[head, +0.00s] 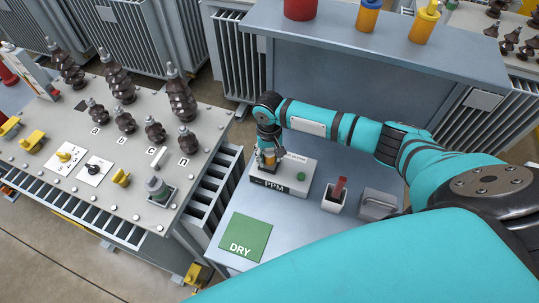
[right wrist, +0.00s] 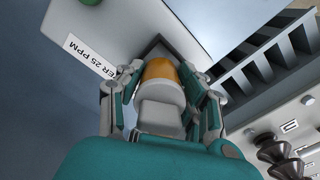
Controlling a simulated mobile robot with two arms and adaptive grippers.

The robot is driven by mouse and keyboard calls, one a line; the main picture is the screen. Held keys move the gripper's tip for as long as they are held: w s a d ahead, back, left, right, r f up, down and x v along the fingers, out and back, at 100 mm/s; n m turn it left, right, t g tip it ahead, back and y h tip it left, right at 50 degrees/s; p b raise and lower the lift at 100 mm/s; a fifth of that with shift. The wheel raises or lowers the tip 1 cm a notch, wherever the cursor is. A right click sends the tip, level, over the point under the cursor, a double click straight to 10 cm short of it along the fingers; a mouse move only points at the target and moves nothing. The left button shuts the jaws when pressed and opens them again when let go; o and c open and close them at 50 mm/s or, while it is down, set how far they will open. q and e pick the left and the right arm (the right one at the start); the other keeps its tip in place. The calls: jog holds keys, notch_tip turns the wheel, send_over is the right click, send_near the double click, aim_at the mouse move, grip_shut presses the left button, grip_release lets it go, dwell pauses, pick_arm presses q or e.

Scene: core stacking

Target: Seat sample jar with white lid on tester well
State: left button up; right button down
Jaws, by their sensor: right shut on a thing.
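The sample jar (head: 269,161) has amber contents and is between the fingers of my right gripper (head: 268,152). In the right wrist view, its amber body (right wrist: 160,72) and white lid (right wrist: 160,113) show between the two fingers of the right gripper (right wrist: 163,88). The fingers are shut on it. The tester (head: 285,180) is a pale box marked PPM with a green button; the jar is at its left part. A dark recess edge (right wrist: 158,43) shows beyond the jar. The well is mostly hidden, so I cannot tell whether the jar touches it. My left gripper is out of view.
A transformer (head: 100,165) with dark insulators stands left. A shelf (head: 340,38) overhangs behind.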

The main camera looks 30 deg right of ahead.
dwell(0.3)
jog(key=shift+p, duration=0.5)
jog(key=shift+p, duration=0.4)
jog(key=shift+f+b, duration=0.45)
jog(key=shift+f, duration=0.35)
dwell(0.5)
jog(key=shift+r, duration=0.15)
jog(key=shift+r+p, duration=0.45)
jog(key=shift+p, duration=0.4)
jog(key=shift+p, duration=1)
dwell(1.1)
jog(key=shift+f+b, duration=0.3)
jog(key=shift+f, duration=0.25)
